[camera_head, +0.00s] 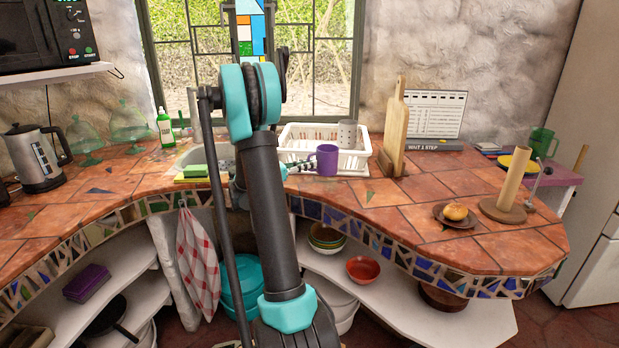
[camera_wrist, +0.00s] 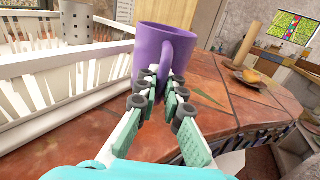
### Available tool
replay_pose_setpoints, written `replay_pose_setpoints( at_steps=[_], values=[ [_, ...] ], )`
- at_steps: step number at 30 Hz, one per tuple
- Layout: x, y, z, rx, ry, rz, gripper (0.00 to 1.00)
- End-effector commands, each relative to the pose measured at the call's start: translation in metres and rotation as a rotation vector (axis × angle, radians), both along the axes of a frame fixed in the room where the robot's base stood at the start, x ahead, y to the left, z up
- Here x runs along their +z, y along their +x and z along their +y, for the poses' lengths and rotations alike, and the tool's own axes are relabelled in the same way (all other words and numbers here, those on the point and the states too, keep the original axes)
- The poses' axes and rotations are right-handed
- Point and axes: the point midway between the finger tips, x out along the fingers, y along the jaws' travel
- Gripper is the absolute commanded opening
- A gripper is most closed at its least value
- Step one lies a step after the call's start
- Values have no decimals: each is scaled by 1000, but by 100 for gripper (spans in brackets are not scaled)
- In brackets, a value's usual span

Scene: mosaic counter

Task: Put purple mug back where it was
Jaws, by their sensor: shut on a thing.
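The purple mug (camera_head: 327,159) is in front of the white dish rack (camera_head: 362,158) in the head view. In the wrist view the mug (camera_wrist: 156,52) is upright, with its handle turned toward my gripper (camera_wrist: 168,90). My gripper's fingers are closed on the mug's handle. Whether the mug's base touches the tiled counter (camera_head: 430,200) cannot be told.
The sink (camera_head: 200,153), with sponges at its front edge, lies left of my arm. A cutting board (camera_head: 394,128) stands right of the rack. A plate with a bun (camera_head: 455,212) and a paper towel holder (camera_head: 507,190) are farther right. Counter between board and plate is clear.

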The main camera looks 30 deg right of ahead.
Motion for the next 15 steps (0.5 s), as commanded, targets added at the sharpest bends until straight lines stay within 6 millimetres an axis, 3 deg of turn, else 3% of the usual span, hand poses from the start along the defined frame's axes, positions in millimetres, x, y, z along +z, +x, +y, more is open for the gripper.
replay_pose_setpoints(
  at_steps=[8,15],
  values=[
    [-19,0,0,0,-1,0,0],
    [-47,0,0,0,-1,0,0]
  ],
)
